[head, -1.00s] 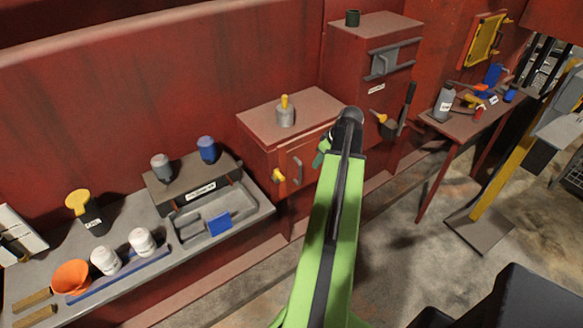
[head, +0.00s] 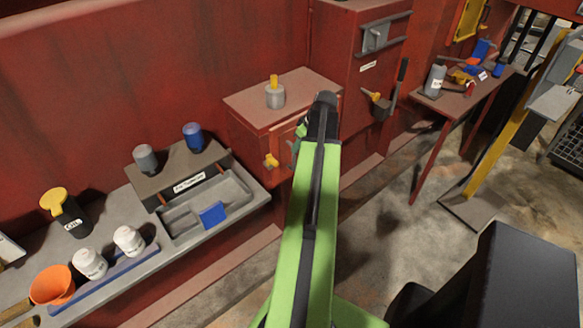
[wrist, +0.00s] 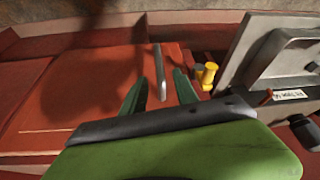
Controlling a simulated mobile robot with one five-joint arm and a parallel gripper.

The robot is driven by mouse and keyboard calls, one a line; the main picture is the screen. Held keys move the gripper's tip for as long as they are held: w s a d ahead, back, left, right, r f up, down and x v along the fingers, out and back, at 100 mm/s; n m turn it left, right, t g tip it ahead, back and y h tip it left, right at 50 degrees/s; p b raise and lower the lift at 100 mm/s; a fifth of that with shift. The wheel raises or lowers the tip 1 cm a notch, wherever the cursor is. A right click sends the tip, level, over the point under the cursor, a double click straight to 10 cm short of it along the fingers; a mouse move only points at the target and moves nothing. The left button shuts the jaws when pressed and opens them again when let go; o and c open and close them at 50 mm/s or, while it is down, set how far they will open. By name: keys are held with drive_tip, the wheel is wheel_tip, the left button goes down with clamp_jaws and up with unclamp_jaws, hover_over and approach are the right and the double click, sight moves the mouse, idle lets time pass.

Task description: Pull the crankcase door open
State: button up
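The crankcase door (wrist: 100,88) is a red panel on the front of a low red cabinet (head: 283,88). In the wrist view it lies flat in its frame and looks closed. Its grey bar handle (wrist: 159,70) shows between my two dark green fingers. My gripper (wrist: 159,94) is open, with a finger on each side of the handle and visible gaps. I cannot tell how deep the fingers reach past the bar. In the head view my gripper (head: 298,138) is at the cabinet's front, and my arm hides the handle and much of the door.
A yellow knob (head: 271,160) sits on the cabinet front beside the door; the wrist view shows it right of my fingers. A grey shelf (head: 165,240) with bottles and a tray is at the left. A taller red cabinet (head: 355,85) stands at the right. The floor in front is clear.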

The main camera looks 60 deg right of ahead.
sight(292, 168)
drive_tip(key=b+x, duration=0.8)
drive_tip(key=x, duration=0.2)
drive_tip(key=shift+f, duration=0.4)
drive_tip(key=shift+r, duration=0.1)
clamp_jaws()
idle(0.4)
